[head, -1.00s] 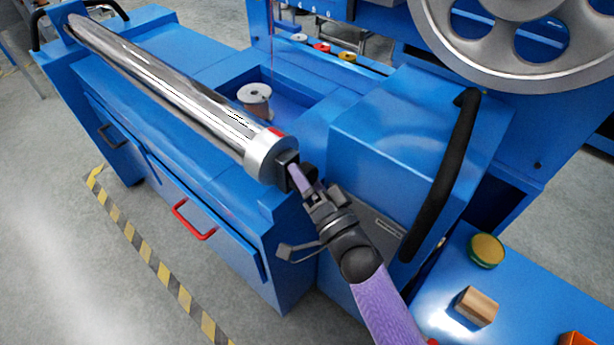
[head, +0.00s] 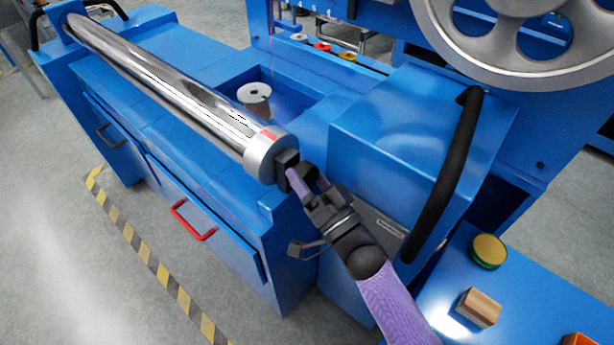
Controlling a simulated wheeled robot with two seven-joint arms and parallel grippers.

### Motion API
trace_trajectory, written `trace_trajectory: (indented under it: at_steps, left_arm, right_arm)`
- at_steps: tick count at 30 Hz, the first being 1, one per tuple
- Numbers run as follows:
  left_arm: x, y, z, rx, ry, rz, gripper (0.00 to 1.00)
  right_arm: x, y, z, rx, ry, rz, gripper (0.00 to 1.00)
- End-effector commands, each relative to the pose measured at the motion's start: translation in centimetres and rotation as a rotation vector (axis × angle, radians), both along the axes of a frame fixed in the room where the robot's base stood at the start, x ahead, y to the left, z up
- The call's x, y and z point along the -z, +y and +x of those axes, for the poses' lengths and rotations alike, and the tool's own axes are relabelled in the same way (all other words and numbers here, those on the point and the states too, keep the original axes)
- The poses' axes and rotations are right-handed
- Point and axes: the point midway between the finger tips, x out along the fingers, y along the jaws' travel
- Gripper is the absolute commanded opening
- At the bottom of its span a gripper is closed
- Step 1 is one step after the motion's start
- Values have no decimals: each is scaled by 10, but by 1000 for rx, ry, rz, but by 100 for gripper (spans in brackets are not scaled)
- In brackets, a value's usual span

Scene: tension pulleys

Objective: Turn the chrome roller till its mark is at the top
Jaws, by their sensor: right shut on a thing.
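The chrome roller (head: 175,92) lies across the blue machine, from the back left to the middle of the head view. A grey collar (head: 262,158) sits at its near end, with a red mark (head: 268,135) on its upper face, around the top. My right gripper (head: 290,170) is shut on the dark end piece of the roller, beyond the collar. Its fingers partly hide that end piece. My left gripper is not in view.
A blue housing with a black handle (head: 446,175) stands right of my right gripper. A spool (head: 255,98) sits in a recess behind the roller. A blue bench at lower right holds a round tin (head: 488,251) and a wooden block (head: 478,307).

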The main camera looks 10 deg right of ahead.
Motion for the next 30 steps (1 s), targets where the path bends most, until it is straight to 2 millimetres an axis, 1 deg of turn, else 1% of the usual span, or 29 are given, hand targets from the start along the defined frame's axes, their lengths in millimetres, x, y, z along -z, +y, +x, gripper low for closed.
trace_trajectory:
  at_steps: [8, 15, 30]
  left_arm:
    - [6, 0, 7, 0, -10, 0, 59]
    - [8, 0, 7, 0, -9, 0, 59]
    - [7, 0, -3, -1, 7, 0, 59]
  right_arm:
    - [2, 0, 0, 0, -105, -141, 17]
    - [1, 0, 0, 1, -160, -212, 17]
    - [1, 0, 0, 0, -178, -237, 17]
